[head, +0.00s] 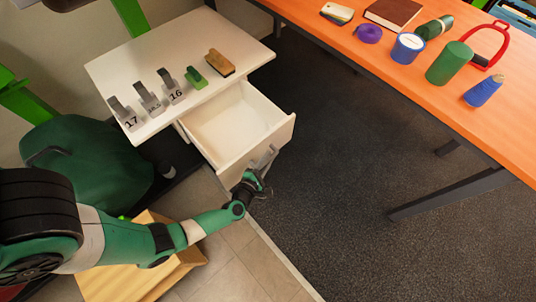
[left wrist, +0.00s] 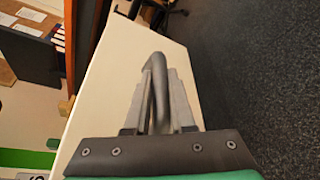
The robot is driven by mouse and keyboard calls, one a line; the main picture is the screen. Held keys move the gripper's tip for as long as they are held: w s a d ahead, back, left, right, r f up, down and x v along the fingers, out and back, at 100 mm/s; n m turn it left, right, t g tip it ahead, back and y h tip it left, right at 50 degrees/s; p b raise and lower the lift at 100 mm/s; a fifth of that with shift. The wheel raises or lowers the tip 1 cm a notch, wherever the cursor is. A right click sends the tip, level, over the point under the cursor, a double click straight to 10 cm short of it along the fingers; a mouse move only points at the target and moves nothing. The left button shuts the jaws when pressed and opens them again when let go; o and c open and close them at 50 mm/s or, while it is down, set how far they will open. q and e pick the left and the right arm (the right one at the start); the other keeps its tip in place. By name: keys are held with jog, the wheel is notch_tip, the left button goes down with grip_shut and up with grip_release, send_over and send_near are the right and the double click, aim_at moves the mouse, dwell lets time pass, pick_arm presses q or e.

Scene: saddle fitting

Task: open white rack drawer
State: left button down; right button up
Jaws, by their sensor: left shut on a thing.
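The white rack (head: 150,62) stands at the upper left of the head view. Its drawer (head: 232,122) is pulled out, and the inside that shows is empty. My left gripper (head: 262,174) is at the drawer front, shut on the grey drawer handle (head: 270,156). In the left wrist view the curved handle (left wrist: 158,75) stands between the two fingers of my left gripper (left wrist: 158,100), with the white drawer front (left wrist: 112,85) beyond. My right gripper is not in view.
On the rack top stand several grey numbered holders (head: 148,98), a green block (head: 196,78) and a brown brush-like block (head: 220,63). An orange table (head: 400,75) with several objects is at the right. Dark carpet (head: 330,150) between them is clear. A wooden box (head: 150,270) is below my left arm.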

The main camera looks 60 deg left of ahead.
pick_arm(q)
jog(key=c, duration=0.8)
grip_release()
jog(key=shift+o, duration=0.2)
jog(key=p+v, duration=0.4)
jog(key=v, duration=0.7)
jog(key=shift+s+d+p, duration=0.2)
jog(key=shift+s+p, duration=0.05)
jog(key=shift+p, duration=0.15)
jog(key=shift+r, duration=0.1)
